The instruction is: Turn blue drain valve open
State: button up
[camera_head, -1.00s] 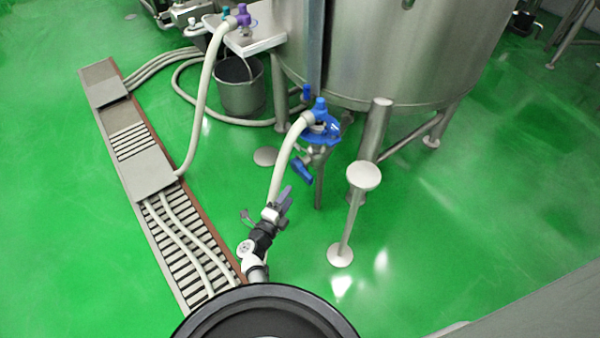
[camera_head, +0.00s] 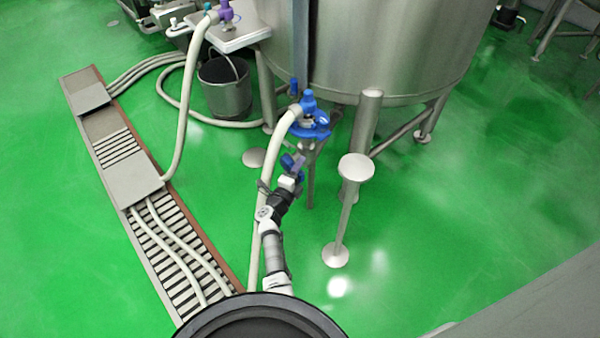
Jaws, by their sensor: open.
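The blue drain valve handle (camera_head: 288,162) is below the steel tank (camera_head: 395,50), under a blue round fitting (camera_head: 318,126) where a pale hose (camera_head: 265,165) with a blue elbow (camera_head: 308,103) joins. My gripper (camera_head: 297,163) is open and overlaps the handle in the picture, with its fingers pointing up toward it. The fingers and my wrist hide part of the handle. I cannot tell whether the fingers touch it or have it between them.
A round-topped steel post (camera_head: 356,168) stands to the right of my arm, beside a tank leg (camera_head: 367,122). A floor drain grate (camera_head: 165,245) with hoses runs along the left. A bucket (camera_head: 226,95) stands behind. The green floor at right is mostly clear.

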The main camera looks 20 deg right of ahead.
jog(key=shift+w, duration=0.1)
jog(key=shift+c, duration=0.5)
grip_shut()
jog(key=shift+r+p, duration=0.15)
jog(key=shift+p, duration=0.15)
